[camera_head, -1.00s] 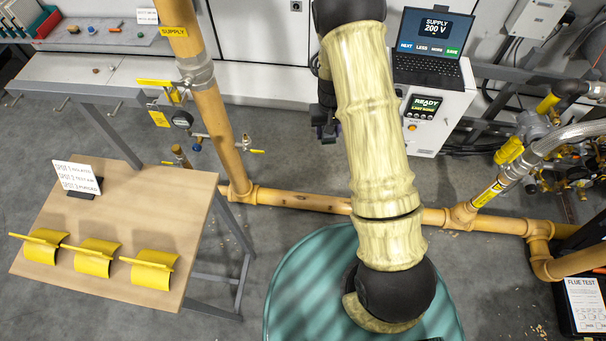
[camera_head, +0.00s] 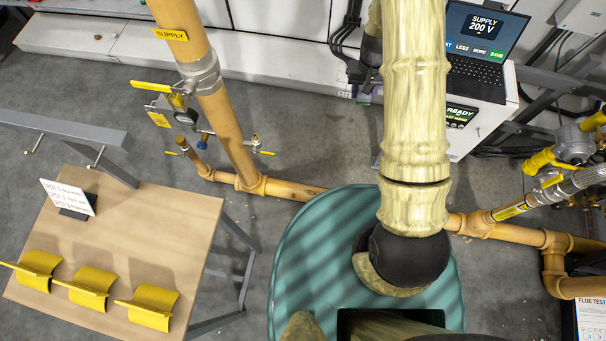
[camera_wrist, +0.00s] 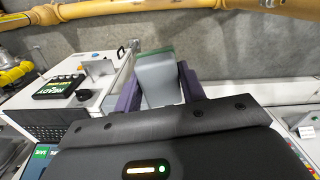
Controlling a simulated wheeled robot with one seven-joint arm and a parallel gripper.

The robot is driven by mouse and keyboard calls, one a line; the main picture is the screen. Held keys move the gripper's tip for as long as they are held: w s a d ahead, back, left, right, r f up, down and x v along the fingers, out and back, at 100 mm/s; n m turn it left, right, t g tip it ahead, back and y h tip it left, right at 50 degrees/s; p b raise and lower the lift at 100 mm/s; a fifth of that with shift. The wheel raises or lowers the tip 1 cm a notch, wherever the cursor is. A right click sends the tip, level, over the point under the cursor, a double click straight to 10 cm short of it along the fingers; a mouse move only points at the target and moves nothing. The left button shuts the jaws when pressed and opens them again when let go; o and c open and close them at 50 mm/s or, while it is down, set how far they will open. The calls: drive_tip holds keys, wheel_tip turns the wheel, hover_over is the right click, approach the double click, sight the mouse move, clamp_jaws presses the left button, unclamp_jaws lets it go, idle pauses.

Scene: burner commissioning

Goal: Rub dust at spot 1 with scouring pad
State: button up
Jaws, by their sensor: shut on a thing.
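My gripper shows in the wrist view (camera_wrist: 160,82), its two purple fingers shut on a grey block with a green top face (camera_wrist: 155,52), which looks like the scouring pad. The pad is held in the air, apart from the yellow pipe (camera_wrist: 130,8) across the top of that view. In the head view the gripper is small and partly hidden behind my arm, near the white cabinet. A white sign (camera_head: 70,197) on the wooden table lists spots, but its text is too small to read surely. I cannot tell which place is spot 1, and no dust shows clearly.
The wooden table (camera_head: 150,215) at left bears several yellow curved pieces (camera_head: 90,287). A white cabinet with a laptop (camera_head: 480,55) stands at back right. Grey floor lies between.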

drive_tip(key=shift+w, duration=0.35)
drive_tip(key=shift+s+r, duration=0.1)
drive_tip(key=shift+s, duration=0.05)
drive_tip(key=s+a+f+m+b, duration=0.1)
drive_tip(key=a+f+m+b, duration=0.5)
drive_tip(key=f+b, duration=1.2)
drive_tip(key=s+a+f+m+b, duration=0.1)
drive_tip(key=a+f+m+b, duration=0.5)
drive_tip(key=f, duration=2.3)
drive_tip(key=s+a+f+m+b, duration=0.1)
drive_tip(key=a+f+m+b, duration=0.5)
drive_tip(key=f+m+b, duration=1.1)
wheel_tip(320, 180, down, 8)
drive_tip(key=b, duration=1.4)
drive_tip(key=shift+s+r, duration=0.25)
drive_tip(key=shift+s, duration=0.1)
drive_tip(key=shift+f+b, duration=0.1)
drive_tip(key=shift+b, duration=0.2)
